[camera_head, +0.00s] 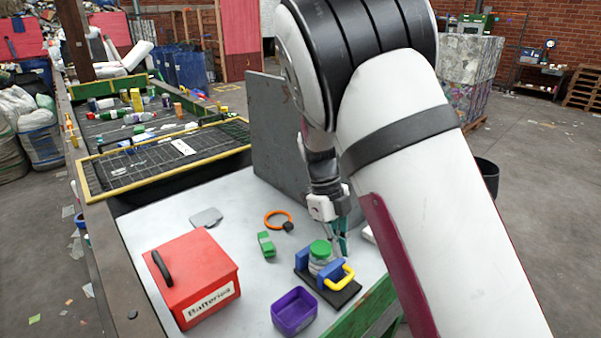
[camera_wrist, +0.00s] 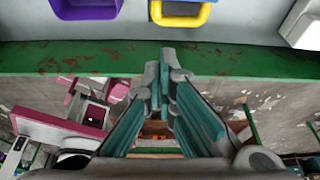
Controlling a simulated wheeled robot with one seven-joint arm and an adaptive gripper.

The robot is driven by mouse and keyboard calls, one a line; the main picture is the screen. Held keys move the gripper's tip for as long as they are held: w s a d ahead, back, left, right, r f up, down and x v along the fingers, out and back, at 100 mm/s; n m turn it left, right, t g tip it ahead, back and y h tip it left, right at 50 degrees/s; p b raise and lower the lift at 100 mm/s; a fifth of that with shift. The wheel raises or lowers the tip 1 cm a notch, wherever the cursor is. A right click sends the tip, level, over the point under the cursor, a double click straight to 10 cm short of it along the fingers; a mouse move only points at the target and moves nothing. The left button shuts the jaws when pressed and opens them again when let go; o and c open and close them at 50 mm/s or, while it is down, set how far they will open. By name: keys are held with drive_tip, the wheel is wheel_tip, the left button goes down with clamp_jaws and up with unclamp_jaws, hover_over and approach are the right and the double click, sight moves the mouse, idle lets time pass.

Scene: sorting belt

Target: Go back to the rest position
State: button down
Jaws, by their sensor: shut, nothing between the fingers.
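My gripper (camera_wrist: 164,75) is shut and empty in the wrist view, its teal-padded fingers meeting over the green table edge (camera_wrist: 60,58). In the head view my gripper (camera_head: 341,248) hangs at the right part of the white table (camera_head: 165,216), partly hidden behind a green-lidded jar (camera_head: 320,250). The jar stands upright in a dark holder (camera_head: 338,292) with blue blocks and a yellow handle (camera_head: 340,279). The yellow handle also shows in the wrist view (camera_wrist: 181,20).
A red box labelled Batteries (camera_head: 196,277), a purple bin (camera_head: 294,311), a green clip-like object (camera_head: 266,245) and an orange ring (camera_head: 278,219) are on the table. A grey upright panel (camera_head: 285,140) stands behind. The belt (camera_head: 140,125) with mixed waste lies at the far left.

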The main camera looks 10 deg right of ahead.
drive_tip(key=s+d+r+n+t+y, duration=0.2)
drive_tip(key=s+r+n, duration=0.3)
drive_tip(key=r+n, duration=0.25)
drive_tip(key=s+d+r+n+t+y, duration=0.1)
drive_tip(key=s+r+n+t, duration=0.1)
drive_tip(key=s+r+n, duration=0.5)
drive_tip(key=s+d+r+n+t, duration=0.2)
drive_tip(key=s+r+n+t, duration=0.2)
drive_tip(key=s+n, duration=0.8)
wheel_tip(320, 180, up, 2)
drive_tip(key=shift+r+n+h, duration=0.15)
drive_tip(key=shift+n+h, duration=0.25)
drive_tip(key=shift+n, duration=0.65)
